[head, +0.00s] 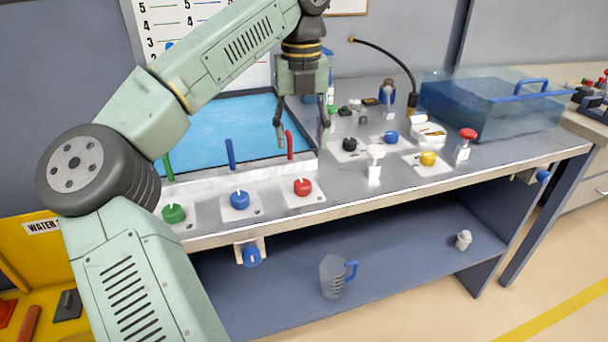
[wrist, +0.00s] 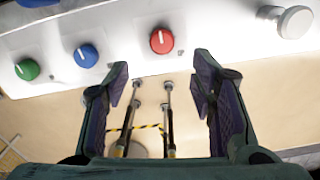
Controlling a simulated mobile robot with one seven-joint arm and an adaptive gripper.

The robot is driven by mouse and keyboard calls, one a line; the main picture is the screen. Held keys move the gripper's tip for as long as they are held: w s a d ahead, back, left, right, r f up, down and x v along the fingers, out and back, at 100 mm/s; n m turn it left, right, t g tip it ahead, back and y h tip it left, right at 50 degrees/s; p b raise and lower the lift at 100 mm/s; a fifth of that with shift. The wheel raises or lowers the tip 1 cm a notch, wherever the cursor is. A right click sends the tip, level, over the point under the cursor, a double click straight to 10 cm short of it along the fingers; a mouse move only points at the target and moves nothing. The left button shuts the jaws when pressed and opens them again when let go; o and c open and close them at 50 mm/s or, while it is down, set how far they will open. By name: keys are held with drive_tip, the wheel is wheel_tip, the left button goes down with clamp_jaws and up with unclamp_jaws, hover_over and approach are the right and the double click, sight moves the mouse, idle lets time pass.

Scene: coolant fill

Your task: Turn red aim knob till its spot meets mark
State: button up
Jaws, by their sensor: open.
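The red knob (head: 302,186) sits on a white plate at the front edge of the bench, right of the blue and green knobs. In the wrist view the red knob (wrist: 161,41) shows a white line on its face, pointing up in the picture. A small dark mark (wrist: 181,53) lies on the panel at its lower right, apart from the line. My gripper (head: 303,136) is open and empty, above the bench behind the red knob in the head view. In the wrist view its fingers (wrist: 165,85) are spread below the knob, not touching it.
A blue knob (head: 239,200) and a green knob (head: 173,213) stand to the left. Red (head: 290,145) and blue (head: 230,153) upright rods stand by the water basin (head: 205,131). A white knob (head: 375,153) stands to the right. A jug (head: 335,277) is on the shelf below.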

sight(303, 183)
wheel_tip(303, 183, down, 10)
drive_tip(key=shift+d+f+p, duration=0.15)
drive_tip(key=shift+f+p, duration=0.05)
drive_tip(key=shift+p, duration=0.5)
drive_tip(key=c, duration=1.1)
drive_tip(key=shift+c, duration=0.2)
